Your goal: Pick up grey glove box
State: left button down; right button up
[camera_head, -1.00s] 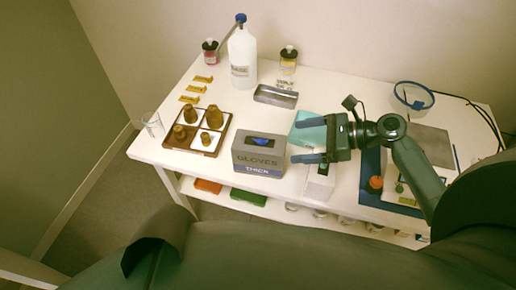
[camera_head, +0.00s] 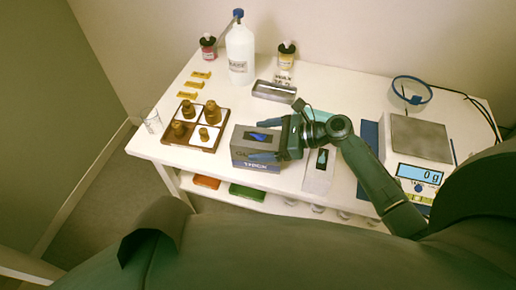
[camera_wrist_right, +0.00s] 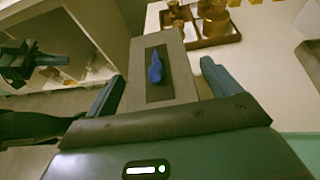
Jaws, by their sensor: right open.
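The grey glove box (camera_head: 243,152) stands near the front edge of the table, with a blue glove showing in its top opening. My right gripper (camera_head: 258,140) is open, reaching in from the right with one finger along the box's far side and the other along its near side. In the right wrist view, the box (camera_wrist_right: 171,99) lies between the two open fingers (camera_wrist_right: 160,82); I cannot tell whether either finger touches it. A dark shape at the left of that view looks like my left gripper (camera_wrist_right: 22,62); its jaws are unclear.
A wooden tray with brown bottles (camera_head: 199,137) stands just left of the box, and a glass beaker (camera_head: 151,121) beyond it. A white box (camera_head: 318,178) stands close to the right. A scale (camera_head: 417,140) is farther right. A metal tray (camera_head: 274,92) lies behind.

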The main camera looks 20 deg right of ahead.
jog(key=shift+c, duration=0.3)
jog(key=c, duration=1.4)
jog(key=shift+r, duration=0.15)
notch_tip(320, 180, up, 10)
jog(key=shift+f+p, duration=0.1)
jog(key=shift+p, duration=0.65)
